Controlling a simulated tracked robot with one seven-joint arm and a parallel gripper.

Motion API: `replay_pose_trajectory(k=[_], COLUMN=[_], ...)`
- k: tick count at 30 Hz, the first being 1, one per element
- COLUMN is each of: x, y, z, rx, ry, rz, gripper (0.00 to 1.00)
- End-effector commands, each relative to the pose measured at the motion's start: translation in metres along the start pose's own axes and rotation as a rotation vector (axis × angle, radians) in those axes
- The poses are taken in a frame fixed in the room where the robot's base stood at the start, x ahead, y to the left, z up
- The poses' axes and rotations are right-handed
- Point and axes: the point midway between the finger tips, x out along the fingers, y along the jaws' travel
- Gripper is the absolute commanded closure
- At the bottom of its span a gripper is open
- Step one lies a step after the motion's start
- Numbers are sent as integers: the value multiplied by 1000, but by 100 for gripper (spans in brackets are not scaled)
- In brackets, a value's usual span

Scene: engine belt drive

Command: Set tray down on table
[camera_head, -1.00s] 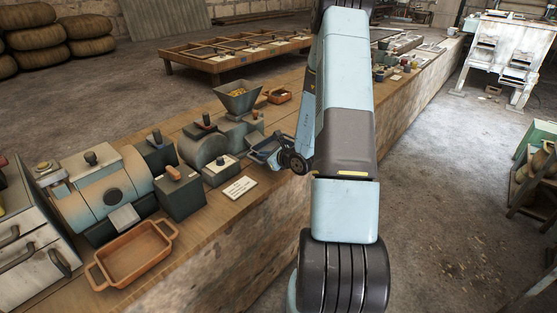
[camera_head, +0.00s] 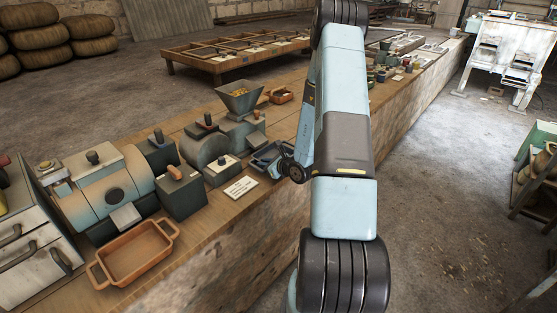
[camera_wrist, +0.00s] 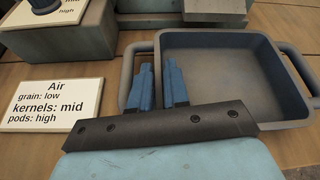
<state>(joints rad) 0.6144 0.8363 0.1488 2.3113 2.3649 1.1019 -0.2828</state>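The tray is a small dark grey pan with a loop handle at each end, and it shows in the wrist view (camera_wrist: 235,70) and beside my wrist in the head view (camera_head: 264,159). My gripper (camera_wrist: 162,78) has two blue fingers close together, one on each side of the tray's left wall by the handle, and looks shut on it. The tray looks level and at or just above the wooden table (camera_head: 217,238); any small gap is hidden.
A white card reading "Air" (camera_wrist: 58,104) lies left of the tray. Grey machine parts (camera_head: 214,150) with a hopper (camera_head: 240,97) stand just behind. An orange tray (camera_head: 135,252) sits at the near left. The table's front edge is close to my arm.

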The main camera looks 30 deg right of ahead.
Motion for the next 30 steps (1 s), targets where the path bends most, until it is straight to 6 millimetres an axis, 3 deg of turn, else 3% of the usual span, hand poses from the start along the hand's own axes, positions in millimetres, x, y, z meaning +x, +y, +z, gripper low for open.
replay_pose_trajectory(k=[5, 16, 30], x=[0, -6, -88], y=[0, 1, 1], z=[0, 2, 3], rx=[0, -2, -2], ry=[0, 0, -1], rz=[0, 2, 1], gripper=[68, 68, 68])
